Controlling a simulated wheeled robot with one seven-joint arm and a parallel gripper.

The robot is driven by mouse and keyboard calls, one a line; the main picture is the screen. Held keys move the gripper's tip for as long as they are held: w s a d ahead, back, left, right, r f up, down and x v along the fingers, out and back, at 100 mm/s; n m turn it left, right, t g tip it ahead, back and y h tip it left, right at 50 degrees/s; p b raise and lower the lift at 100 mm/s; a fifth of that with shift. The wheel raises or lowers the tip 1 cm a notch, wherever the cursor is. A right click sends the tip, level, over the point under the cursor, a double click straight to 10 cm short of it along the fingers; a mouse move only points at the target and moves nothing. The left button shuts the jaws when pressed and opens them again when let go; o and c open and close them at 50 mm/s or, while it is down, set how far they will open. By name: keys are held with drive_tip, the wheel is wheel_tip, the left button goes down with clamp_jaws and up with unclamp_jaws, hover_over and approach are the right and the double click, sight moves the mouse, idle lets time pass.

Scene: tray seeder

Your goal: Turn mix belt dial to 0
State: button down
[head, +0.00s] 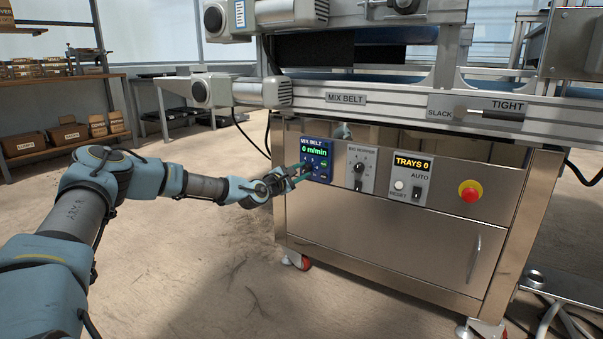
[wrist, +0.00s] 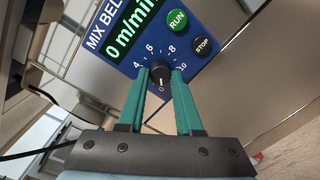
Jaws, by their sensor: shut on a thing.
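The blue mix belt panel (head: 316,148) is on the front of the steel cabinet, and its display reads 0 m/min. In the wrist view the panel (wrist: 178,55) is tilted, with its display, a green RUN button and a dark STOP button above the dial. The black mix belt dial (wrist: 160,70) sits between the two green fingers of my gripper (wrist: 161,76); 4, 6, 8 and 10 show around its upper side. My gripper (head: 302,177) is shut on the dial. The fingers hide part of the scale, and I cannot read the pointer exactly.
Right of the panel are a rotary switch plate (head: 361,172), a TRAYS 0 counter panel (head: 408,179) and a red emergency button (head: 470,191). The conveyor's metal rail (head: 390,105) runs above. Open floor lies left of the cabinet.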

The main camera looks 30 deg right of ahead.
drive_tip(key=c, duration=0.6)
unclamp_jaws()
drive_tip(key=p+v, duration=0.2)
drive_tip(key=v, duration=0.9)
drive_tip(key=shift+p, duration=0.4)
